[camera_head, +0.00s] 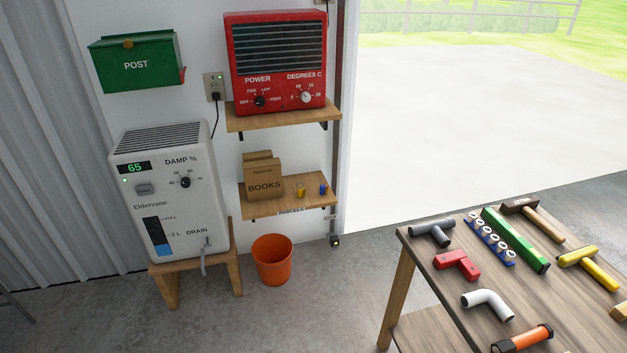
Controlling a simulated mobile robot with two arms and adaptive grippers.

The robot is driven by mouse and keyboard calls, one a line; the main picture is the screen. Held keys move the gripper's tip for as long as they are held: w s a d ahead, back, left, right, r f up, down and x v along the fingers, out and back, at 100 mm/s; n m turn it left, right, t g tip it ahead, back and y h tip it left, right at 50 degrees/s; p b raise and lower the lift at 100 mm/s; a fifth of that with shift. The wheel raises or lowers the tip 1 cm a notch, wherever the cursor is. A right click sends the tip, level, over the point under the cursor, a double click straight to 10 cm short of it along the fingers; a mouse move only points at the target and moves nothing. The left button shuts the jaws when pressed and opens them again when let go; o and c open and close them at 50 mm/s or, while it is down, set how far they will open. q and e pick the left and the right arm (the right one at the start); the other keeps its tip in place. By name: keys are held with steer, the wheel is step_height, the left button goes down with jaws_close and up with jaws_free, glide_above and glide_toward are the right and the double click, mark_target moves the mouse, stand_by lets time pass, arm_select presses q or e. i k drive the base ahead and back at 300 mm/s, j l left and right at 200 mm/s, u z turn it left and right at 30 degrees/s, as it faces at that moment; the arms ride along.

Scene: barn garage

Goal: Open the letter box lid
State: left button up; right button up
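The letter box (137,66) is a green box marked POST, fixed to the white wall at the upper left. Its lid (130,42) is the darker green top part, with a small orange-brown knob at its front edge; it looks closed. A small red piece (183,74) sticks out at the box's right side. Neither of my grippers shows in the head view.
A white dehumidifier (170,195) stands on a wooden stool below the letter box. A red heater (277,62) sits on a shelf to the right. An orange bucket (272,260) is on the floor. A workbench (452,300) with several tools fills the lower right.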

mark_target(128, 42)
steer(key=i+j, duration=0.15)
steer(key=j, duration=0.2)
steer(key=i+j+u, duration=0.1)
steer(key=j, duration=0.25)
steer(key=i+j, duration=0.15)
steer(key=j, duration=0.2)
steer(key=i+j+u, duration=0.1)
steer(key=j, duration=0.25)
steer(key=i, duration=0.05)
